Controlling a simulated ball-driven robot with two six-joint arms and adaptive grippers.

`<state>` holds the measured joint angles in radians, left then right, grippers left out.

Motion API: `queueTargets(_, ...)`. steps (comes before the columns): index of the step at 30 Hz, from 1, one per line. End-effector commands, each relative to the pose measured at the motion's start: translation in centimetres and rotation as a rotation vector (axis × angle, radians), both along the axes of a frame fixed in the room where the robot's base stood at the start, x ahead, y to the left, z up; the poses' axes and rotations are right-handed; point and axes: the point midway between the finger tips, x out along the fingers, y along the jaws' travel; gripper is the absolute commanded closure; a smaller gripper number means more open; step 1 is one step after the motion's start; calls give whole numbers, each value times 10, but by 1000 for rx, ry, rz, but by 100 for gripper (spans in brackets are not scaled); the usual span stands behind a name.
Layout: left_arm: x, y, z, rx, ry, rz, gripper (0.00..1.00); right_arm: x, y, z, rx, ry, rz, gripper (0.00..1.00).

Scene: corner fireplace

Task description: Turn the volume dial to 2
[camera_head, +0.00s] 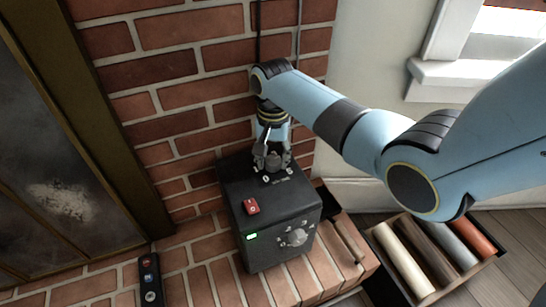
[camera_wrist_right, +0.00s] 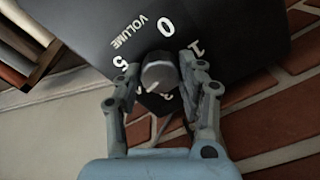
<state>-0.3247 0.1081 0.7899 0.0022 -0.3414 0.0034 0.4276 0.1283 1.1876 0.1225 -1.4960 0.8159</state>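The volume dial (camera_wrist_right: 159,72) is a grey round knob on top of a black box (camera_head: 281,250). A ring of white numbers and the word VOLUME surround it. In the right wrist view, 0, 1 and 5 are readable; the other numbers are partly hidden by my fingers and the dial. A pale mark on the dial points to the lower left in that view. My right gripper (camera_head: 271,160) points down at the dial. Its fingers (camera_wrist_right: 160,66) lie on both sides of the dial, closed in on it. My left gripper is not in view.
The box also has a red switch (camera_head: 251,207), a green light (camera_head: 252,237) and a front knob (camera_head: 297,237). A black remote (camera_head: 150,280) lies left on the brick ledge. A brick wall (camera_head: 180,90) stands behind. A crate of rolls (camera_head: 497,252) is at right.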

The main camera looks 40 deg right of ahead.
Motion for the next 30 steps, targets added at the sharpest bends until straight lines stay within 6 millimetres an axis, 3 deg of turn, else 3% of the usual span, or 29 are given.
queueTargets(1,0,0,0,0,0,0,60,0,0,0,0,0,0,74)
queueTargets(6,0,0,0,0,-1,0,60,0,0,0,0,1,0,93)
queueTargets(17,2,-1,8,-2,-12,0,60,0,0,2,1,1,72,93)
queueTargets(30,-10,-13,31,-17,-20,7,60,0,1,4,1,1,430,93)
